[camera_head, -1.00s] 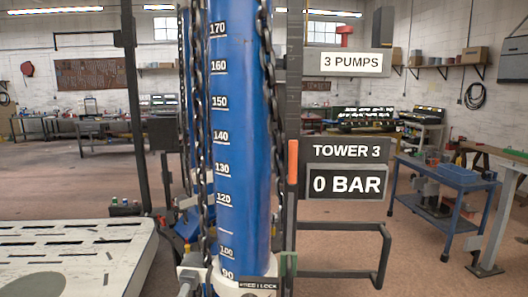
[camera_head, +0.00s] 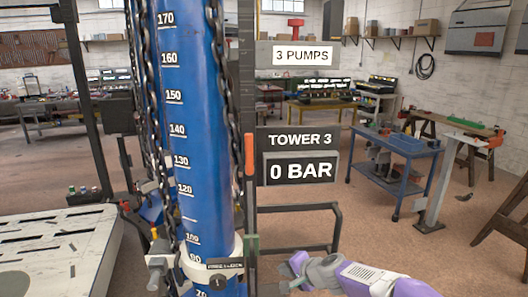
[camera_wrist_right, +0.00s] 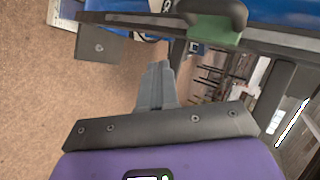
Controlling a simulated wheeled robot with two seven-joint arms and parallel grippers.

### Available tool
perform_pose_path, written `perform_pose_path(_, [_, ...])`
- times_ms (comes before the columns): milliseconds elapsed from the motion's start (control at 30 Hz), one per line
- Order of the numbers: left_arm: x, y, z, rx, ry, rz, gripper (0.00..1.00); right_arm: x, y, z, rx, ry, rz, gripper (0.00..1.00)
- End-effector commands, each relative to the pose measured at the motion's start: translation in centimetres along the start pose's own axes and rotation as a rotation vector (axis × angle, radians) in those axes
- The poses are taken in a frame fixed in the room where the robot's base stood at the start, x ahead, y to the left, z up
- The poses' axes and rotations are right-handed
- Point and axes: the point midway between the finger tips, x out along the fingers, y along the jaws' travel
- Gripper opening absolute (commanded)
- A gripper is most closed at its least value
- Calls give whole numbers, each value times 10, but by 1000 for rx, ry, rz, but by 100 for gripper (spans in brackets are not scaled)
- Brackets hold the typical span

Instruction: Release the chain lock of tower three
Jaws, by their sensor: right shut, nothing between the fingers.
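Tower three is the blue column (camera_head: 195,130) with a white centimetre scale, and dark chains (camera_head: 222,90) hang along it. A white collar (camera_head: 232,277) rings its lower part, with a small dark plate (camera_head: 225,265) that seems to read FREE and LOCK. A grey fitting (camera_head: 157,262) sits left of the collar. My left gripper is out of view.
The TOWER 3 sign (camera_head: 300,140) with a 0 BAR display (camera_head: 297,170) stands right of the column. A dark tube frame (camera_head: 300,208) juts out below it. A blue cart (camera_head: 395,150) stands further right. A white slotted platform (camera_head: 50,235) lies left.

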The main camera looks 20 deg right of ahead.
Motion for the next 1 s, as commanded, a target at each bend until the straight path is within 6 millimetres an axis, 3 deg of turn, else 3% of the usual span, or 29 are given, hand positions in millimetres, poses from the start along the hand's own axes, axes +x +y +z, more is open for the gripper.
perform_pose_path(33, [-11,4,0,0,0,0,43,-43,-59,-19,34,28,-116,0])
perform_pose_path(100, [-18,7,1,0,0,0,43,-92,-117,-33,73,39,-253,0])
perform_pose_path(200, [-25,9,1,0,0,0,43,-159,-181,-42,102,40,-420,0])
perform_pose_path(300, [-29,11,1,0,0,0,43,-210,-221,-44,114,32,-542,0])
perform_pose_path(400, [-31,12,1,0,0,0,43,-241,-243,-43,115,24,-614,0])
perform_pose_path(567, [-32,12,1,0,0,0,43,-257,-253,-42,116,19,-651,0])
perform_pose_path(867, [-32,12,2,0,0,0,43,-254,-253,-42,116,19,-648,0])
perform_pose_path(1000, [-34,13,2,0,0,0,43,-244,-260,-42,116,17,-646,0])
